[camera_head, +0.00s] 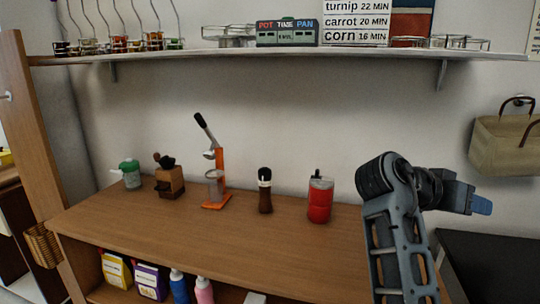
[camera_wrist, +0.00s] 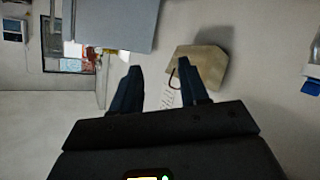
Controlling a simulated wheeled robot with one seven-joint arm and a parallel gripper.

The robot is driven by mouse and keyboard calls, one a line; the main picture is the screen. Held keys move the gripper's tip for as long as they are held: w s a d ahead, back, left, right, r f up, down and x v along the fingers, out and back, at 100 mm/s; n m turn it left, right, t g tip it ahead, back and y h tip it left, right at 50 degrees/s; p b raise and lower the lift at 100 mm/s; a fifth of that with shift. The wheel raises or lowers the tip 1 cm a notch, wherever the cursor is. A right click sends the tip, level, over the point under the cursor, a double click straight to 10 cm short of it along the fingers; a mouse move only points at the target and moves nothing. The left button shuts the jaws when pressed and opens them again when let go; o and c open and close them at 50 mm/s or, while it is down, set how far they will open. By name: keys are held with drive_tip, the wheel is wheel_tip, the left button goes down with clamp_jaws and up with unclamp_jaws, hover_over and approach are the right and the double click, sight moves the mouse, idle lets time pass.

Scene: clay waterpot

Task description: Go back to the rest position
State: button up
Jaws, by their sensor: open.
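My gripper (camera_head: 481,205) is at the right of the head view, raised in front of the wall and above the dark surface at the lower right. It points to the right, and its blue fingertip shows. In the wrist view my gripper (camera_wrist: 159,68) has its two dark fingers apart with nothing held between them. A beige bag (camera_wrist: 204,66) appears beyond the right finger in that view. The same bag (camera_head: 505,142) hangs on the wall to the right of my gripper in the head view.
A wooden counter (camera_head: 170,235) holds a red canister (camera_head: 319,200), a brown grinder (camera_head: 265,192), an orange press (camera_head: 218,165), a wooden mill (camera_head: 169,180) and a green-lidded jar (camera_head: 130,174). A wall shelf (camera_head: 270,56) runs above. A dark surface (camera_head: 490,260) lies at the lower right.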

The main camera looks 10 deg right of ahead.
drive_tip(key=s+a+f+n+t+y, duration=0.1)
drive_tip(key=s+a+f+n+t, duration=0.2)
drive_tip(key=f, duration=0.4)
drive_tip(key=s+a+f+n+t+y, duration=0.1)
drive_tip(key=s+f+n+t+y, duration=0.15)
drive_tip(key=f+n+t, duration=0.35)
drive_tip(key=s+a+f+n+t+y, duration=0.1)
drive_tip(key=s+a+f+n, duration=0.15)
drive_tip(key=f, duration=0.55)
drive_tip(key=s+a+f+n+t+y, duration=0.1)
drive_tip(key=s+a+f+n+y, duration=0.15)
drive_tip(key=s, duration=0.25)
drive_tip(key=s+a+f+n+t+y, duration=0.1)
drive_tip(key=s+a+f+y, duration=0.1)
drive_tip(key=s+a, duration=0.3)
drive_tip(key=s+a+r+t+y, duration=0.1)
drive_tip(key=s+a+r, duration=0.2)
drive_tip(key=s, duration=0.4)
drive_tip(key=s+a+r+m+t+y, duration=0.1)
drive_tip(key=s+a+r+y, duration=0.1)
drive_tip(key=s+r, duration=0.2)
drive_tip(key=s+a+r+y, duration=0.2)
drive_tip(key=s+a+r, duration=0.1)
drive_tip(key=s, duration=0.7)
drive_tip(key=shift+a+r+m+t, duration=0.35)
drive_tip(key=shift+m+t, duration=0.05)
drive_tip(key=shift+c, duration=0.3)
